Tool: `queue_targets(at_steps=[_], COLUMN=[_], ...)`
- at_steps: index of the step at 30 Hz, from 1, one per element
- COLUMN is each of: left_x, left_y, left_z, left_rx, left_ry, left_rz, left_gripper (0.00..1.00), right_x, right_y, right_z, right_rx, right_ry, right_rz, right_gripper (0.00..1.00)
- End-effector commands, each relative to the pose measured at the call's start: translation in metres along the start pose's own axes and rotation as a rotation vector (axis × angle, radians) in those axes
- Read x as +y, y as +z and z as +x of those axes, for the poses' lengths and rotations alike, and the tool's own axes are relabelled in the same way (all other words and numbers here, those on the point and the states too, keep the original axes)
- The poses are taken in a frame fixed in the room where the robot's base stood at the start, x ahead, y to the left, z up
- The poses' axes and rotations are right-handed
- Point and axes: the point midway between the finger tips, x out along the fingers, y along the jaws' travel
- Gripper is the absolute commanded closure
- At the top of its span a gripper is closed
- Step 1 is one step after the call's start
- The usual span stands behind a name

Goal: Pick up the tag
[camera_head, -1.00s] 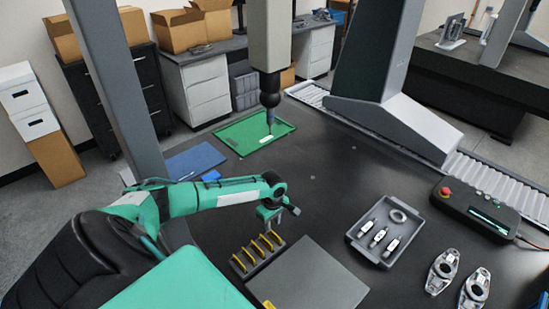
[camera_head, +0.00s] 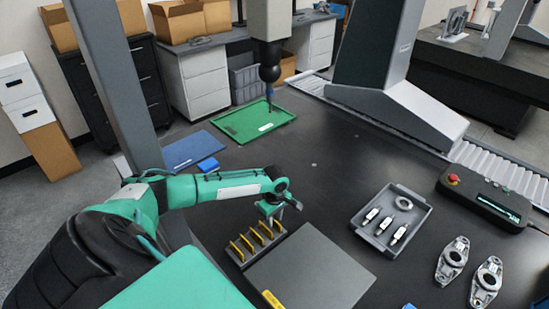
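A small white tag-like piece (camera_head: 266,127) lies on the green mat (camera_head: 228,124) below the gantry probe. Several yellow upright pieces (camera_head: 248,242) stand in a row in a dark rack (camera_head: 236,256); I cannot tell which of these is the tag. My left gripper (camera_head: 271,211) points down just behind the rack's far right end, apart from the white piece. Its fingers are small and dark here, so whether they are open is unclear. No held thing shows. My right gripper is not in view.
A dark flat plate (camera_head: 312,272) lies right of the rack. A grey tray (camera_head: 363,222) holds a ring and small metal parts. Metal flanges (camera_head: 452,262) and a control box (camera_head: 487,196) are at right. A blue mat (camera_head: 190,150) is at left. The table's middle is clear.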

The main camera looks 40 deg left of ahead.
Motion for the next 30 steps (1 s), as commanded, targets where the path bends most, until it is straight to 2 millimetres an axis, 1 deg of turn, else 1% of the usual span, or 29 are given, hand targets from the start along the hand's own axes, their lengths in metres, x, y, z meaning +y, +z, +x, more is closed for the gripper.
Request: queue_targets(at_steps=[1, 2, 10, 11, 15, 26, 30], left_x=[0.0003, 0.0003, 0.0001, 0.0001, 0.0, -0.0001, -0.0001], left_y=[-0.0006, -0.0006, -0.0005, -0.0005, -0.0004, -0.0003, -0.0002], left_z=[0.0064, 0.007, 0.0058, 0.0058, 0.006, 0.0059, 0.0025], left_rx=[0.001, 0.001, 0.001, 0.001, 0.001, 0.001, 0.001], left_ry=[0.001, 0.001, 0.0, 0.0, 0.0, 0.0, 0.0], left_rz=[0.0, 0.0, 0.0, 0.0, 0.0, 0.0, 0.0], left_gripper=[0.7, 0.7, 0.7, 0.72, 0.99, 1.0, 1.0], right_x=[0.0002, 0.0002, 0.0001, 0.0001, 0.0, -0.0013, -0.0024], right_y=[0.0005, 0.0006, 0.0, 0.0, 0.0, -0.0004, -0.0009], right_z=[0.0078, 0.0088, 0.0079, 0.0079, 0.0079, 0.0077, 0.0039], right_rx=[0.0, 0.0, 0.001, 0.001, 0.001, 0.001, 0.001], right_ry=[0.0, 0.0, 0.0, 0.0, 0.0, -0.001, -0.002], right_rz=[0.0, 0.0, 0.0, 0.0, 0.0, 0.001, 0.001], right_gripper=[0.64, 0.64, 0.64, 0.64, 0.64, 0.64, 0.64])
